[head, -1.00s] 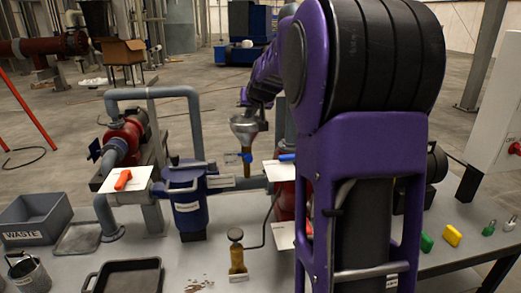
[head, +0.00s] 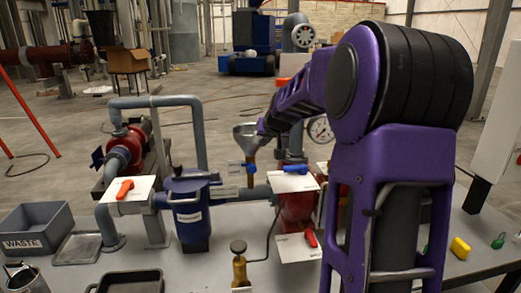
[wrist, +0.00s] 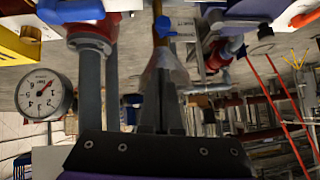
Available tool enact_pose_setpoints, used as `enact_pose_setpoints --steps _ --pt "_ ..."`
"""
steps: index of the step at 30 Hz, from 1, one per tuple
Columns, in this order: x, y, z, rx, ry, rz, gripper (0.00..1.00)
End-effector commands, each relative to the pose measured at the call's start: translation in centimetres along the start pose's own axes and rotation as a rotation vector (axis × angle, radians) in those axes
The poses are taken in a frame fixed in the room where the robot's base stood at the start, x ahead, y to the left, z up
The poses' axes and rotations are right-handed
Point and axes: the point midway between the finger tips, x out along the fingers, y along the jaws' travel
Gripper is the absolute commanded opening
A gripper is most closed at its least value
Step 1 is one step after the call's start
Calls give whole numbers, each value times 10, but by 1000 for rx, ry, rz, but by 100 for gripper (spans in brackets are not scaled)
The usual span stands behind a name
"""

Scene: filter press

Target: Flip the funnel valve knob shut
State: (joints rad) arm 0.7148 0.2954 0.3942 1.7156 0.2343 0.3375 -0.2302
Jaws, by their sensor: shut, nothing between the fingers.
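The funnel (head: 246,133) is a grey cone on a brown stem, left of my arm's end in the head view. Its blue valve knob (head: 249,170) is on the stem just below the cone. In the wrist view, which looks upside down, the blue knob (wrist: 163,27) is at the top centre, with the funnel cone (wrist: 165,65) below it. My gripper (wrist: 160,95) is shut and empty. Its fingers overlap the cone in this view; I cannot tell whether they touch it. In the head view the fingertips are too small to make out.
A white plate with another blue handle (head: 296,170) and a red-orange handle (head: 310,238) are right of the funnel. A blue vessel (head: 189,210) and an orange handle (head: 124,188) are to its left. A pressure gauge (wrist: 44,94) stands near my gripper.

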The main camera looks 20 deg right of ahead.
Motion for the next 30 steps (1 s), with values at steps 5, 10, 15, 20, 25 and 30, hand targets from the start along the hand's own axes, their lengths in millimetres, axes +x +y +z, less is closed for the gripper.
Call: enact_pose_setpoints --steps 5,10,15,20,25,30 --pt "35 -1 1 -1 -3 -3 0" --pt "71 -1 1 -1 -2 -2 0" --pt "98 0 11 0 -4 0 0" --pt "110 0 23 -1 -1 0 0" --pt "115 0 28 -1 -1 0 0" --pt "115 0 29 -1 0 0 0"
